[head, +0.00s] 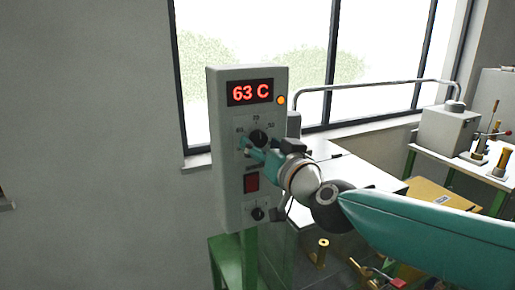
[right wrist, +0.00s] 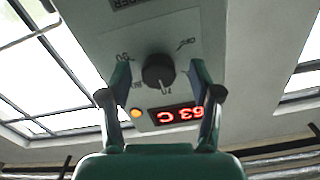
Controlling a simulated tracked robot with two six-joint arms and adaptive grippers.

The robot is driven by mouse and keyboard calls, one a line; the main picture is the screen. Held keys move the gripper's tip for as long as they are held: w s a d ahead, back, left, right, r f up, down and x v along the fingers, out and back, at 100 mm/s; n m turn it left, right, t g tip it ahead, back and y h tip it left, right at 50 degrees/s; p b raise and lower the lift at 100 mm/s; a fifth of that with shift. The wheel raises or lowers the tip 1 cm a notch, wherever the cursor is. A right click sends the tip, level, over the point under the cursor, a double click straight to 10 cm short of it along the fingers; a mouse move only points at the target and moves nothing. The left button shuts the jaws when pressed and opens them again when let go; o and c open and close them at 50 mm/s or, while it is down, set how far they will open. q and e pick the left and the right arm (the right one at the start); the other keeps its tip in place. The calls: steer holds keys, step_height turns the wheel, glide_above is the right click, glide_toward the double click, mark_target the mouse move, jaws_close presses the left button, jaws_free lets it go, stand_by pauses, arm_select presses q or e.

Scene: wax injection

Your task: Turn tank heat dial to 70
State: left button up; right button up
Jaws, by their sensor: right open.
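The grey control box (head: 225,110) stands upright with a red display (head: 250,92) reading 63 C. Below it is the black heat dial (head: 259,136) with printed numbers around it. My right gripper (head: 251,150) is at the box face, just below the dial in the head view and partly covering that area. In the right wrist view, seen upside down, the dial (right wrist: 158,72) appears between the two spread fingers, with a gap on each side. Its pale pointer mark faces roughly toward the printed 70. My left gripper is not in view.
An orange lamp (head: 281,100) is lit beside the display. A red switch (head: 251,183) and a smaller lower knob (head: 257,213) sit below the dial. A bent metal pipe (head: 380,85) runs behind the box toward a grey machine (head: 446,130) at right. Bare wall lies left.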

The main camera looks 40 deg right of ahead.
steer(key=shift+w+d, duration=0.1)
steer(key=shift+w, duration=0.2)
steer(key=shift+s+r, duration=0.1)
steer(key=shift+s, duration=0.05)
steer(key=shift+c, duration=0.3)
steer(key=shift+d, duration=0.1)
steer(key=c, duration=1.1)
steer(key=shift+m, duration=0.5)
steer(key=o, duration=1.2)
steer(key=shift+c, duration=0.2)
steer(key=shift+s, duration=0.1)
steer(key=v, duration=1.1)
steer(key=shift+s+a, duration=0.2)
steer(key=shift+s, duration=0.15)
